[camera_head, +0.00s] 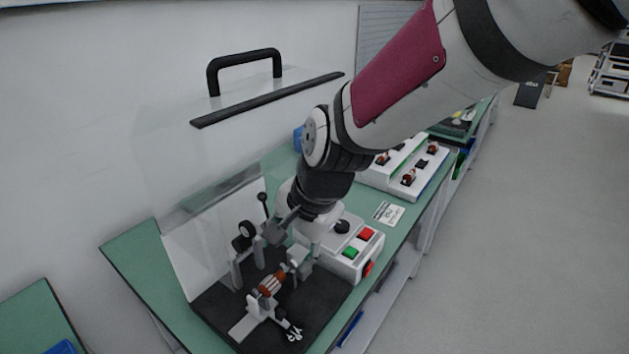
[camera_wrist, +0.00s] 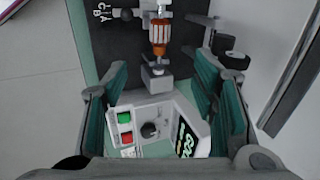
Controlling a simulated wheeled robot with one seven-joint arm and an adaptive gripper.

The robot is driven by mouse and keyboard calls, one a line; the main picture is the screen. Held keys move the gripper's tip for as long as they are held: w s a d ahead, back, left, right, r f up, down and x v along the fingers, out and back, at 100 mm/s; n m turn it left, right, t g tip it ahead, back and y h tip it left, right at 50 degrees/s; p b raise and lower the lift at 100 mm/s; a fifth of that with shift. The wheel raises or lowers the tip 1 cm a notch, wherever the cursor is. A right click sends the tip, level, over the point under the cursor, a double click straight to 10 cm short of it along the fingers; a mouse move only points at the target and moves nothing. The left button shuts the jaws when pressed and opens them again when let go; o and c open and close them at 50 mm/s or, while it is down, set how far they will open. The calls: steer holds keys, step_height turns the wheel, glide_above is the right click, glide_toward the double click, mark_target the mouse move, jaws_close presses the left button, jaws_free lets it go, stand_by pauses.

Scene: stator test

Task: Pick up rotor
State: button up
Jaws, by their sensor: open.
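The rotor (camera_head: 271,285), with a copper-coloured wound body and a light metal end, lies on the supports of the test rig on a black base plate (camera_head: 226,309). In the wrist view the rotor (camera_wrist: 159,37) is upright in the picture at the top, beyond the fingertips. My gripper (camera_wrist: 163,85) is open and empty, its two green-padded fingers spread left and right in the wrist view. In the head view my gripper (camera_head: 288,240) is over the rig, close to the rotor's upper right end. The arm hides part of the rig there.
A white control box (camera_head: 345,248) with red and green buttons and a black knob stands beside the rig. A clear shield (camera_head: 208,235) stands along its back left. A white tray (camera_head: 425,165) with several copper parts lies farther along the green bench. The wall is close behind.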

mark_target(275, 279)
steer(key=x, duration=1.4)
steer(key=shift+w+f+b, duration=0.1)
steer(key=shift+w+b, duration=0.1)
steer(key=shift+b, duration=0.2)
jaws_close()
